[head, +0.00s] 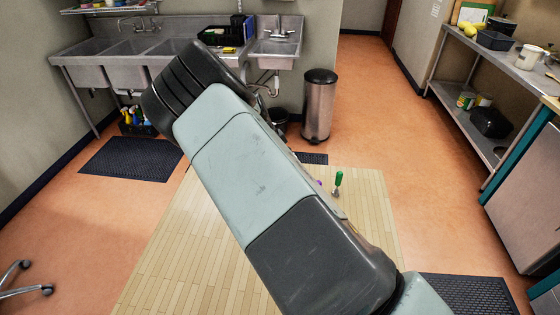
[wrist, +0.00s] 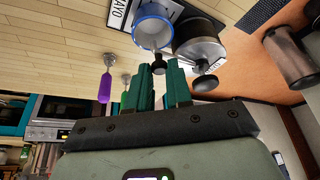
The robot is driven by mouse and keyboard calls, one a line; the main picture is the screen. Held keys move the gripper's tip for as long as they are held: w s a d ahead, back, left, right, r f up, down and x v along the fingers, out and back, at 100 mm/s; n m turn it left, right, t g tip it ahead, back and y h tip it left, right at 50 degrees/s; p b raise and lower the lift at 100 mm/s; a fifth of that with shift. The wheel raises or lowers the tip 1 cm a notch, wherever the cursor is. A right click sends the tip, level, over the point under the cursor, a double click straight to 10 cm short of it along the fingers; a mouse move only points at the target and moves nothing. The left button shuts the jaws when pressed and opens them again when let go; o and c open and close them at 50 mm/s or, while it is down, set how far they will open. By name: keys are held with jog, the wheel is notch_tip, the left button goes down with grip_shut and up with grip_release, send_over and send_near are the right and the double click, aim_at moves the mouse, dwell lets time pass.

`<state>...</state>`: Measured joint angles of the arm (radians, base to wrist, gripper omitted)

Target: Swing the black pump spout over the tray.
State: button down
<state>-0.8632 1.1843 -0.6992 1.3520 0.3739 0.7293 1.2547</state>
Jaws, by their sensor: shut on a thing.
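In the wrist view my gripper (wrist: 159,67) has its green fingers closed around a small dark piece, which appears to be part of the black pump spout (wrist: 160,70). Just beyond the fingers are a white container with a blue rim (wrist: 152,30) and a round steel container (wrist: 199,50). A round black knob (wrist: 205,84) shows beside the steel container, right of the fingers. White labels reading MAYO (wrist: 121,14) lie near the containers. I cannot make out the tray for certain. In the head view my own arm hides the gripper and spout.
A green-handled tool (head: 338,181) shows just right of my arm, over the pale wood surface (head: 370,215). A purple-handled tool (wrist: 104,88) is left of the fingers. A steel bin (head: 319,105), sinks (head: 130,65) and a side shelf (head: 470,120) stand farther off.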

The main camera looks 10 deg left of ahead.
jog(key=c, duration=1)
grip_release()
jog(key=shift+c, duration=0.2)
jog(key=v, duration=1)
jog(key=shift+r, duration=0.4)
jog(key=shift+a, duration=0.1)
